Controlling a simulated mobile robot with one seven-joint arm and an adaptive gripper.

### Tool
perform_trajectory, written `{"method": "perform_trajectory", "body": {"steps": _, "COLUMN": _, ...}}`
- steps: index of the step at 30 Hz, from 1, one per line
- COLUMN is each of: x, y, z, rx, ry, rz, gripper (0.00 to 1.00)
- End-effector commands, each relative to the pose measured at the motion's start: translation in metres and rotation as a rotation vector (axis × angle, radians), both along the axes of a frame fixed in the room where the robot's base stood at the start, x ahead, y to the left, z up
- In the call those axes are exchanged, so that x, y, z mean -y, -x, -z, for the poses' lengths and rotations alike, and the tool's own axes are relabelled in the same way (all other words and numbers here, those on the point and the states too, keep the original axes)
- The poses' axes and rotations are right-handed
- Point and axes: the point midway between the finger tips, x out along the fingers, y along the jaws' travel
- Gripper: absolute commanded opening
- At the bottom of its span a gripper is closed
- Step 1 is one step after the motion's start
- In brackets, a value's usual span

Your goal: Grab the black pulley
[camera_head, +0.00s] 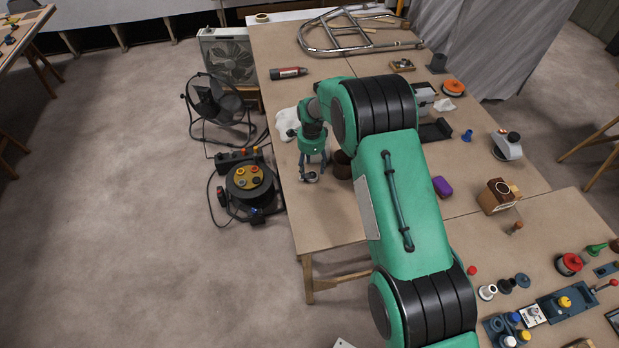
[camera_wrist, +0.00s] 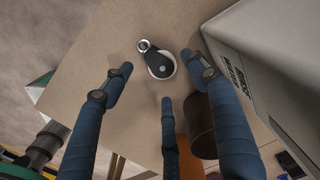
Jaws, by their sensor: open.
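The black pulley (camera_wrist: 158,62), with a pale round wheel and a metal ring at one end, lies flat on the brown table in the wrist view. In the head view it shows small near the table's left edge, just under my gripper (camera_head: 312,172). My gripper has three blue-grey fingers, spread open and empty in the wrist view (camera_wrist: 158,76). The pulley appears between and beyond the fingertips, and I see no contact. The exact height of the fingertips above the table cannot be told.
A dark brown cylindrical container (camera_wrist: 201,125) stands close by the right finger; it also shows in the head view (camera_head: 342,158). A large pale grey body with dark lettering (camera_wrist: 270,60) fills the wrist view's right.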

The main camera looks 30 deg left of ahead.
Motion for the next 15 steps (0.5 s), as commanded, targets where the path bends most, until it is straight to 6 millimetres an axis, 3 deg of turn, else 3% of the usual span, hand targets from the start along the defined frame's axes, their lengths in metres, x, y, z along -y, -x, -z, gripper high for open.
{"method": "perform_trajectory", "body": {"steps": 8, "x": 0.000, "y": 0.000, "z": 0.005, "rx": -0.001, "ry": 0.001, "rz": 0.000, "gripper": 0.58}}
{"method": "perform_trajectory", "body": {"steps": 15, "x": -0.001, "y": 0.000, "z": 0.024, "rx": -0.001, "ry": 0.001, "rz": 0.000, "gripper": 0.58}}
